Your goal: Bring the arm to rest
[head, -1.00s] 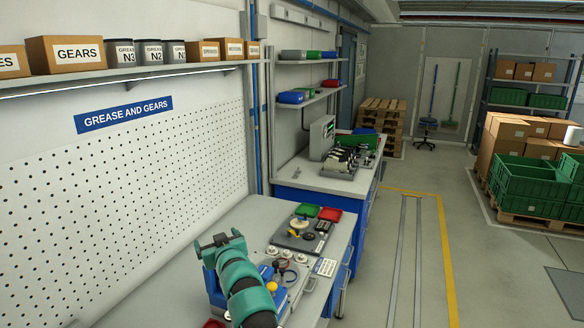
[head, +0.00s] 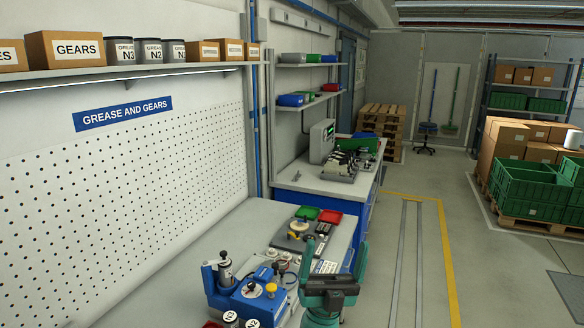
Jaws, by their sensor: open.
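My gripper (head: 329,250) is at the lower middle of the head view, on my teal arm, near the right edge of the near workbench (head: 224,232). Its two fingers point up and stand apart with nothing seen between them, so it is open and empty. It is to the right of a blue device (head: 240,301) on the bench. My arm hides part of the bench edge and the drawers beneath.
A dark tray with small parts (head: 297,237) lies on the bench, with a green bin (head: 305,213) and a red bin (head: 330,216) behind it. Two cans marked N3 and N2 stand at the front. The floor aisle (head: 412,270) to the right is clear.

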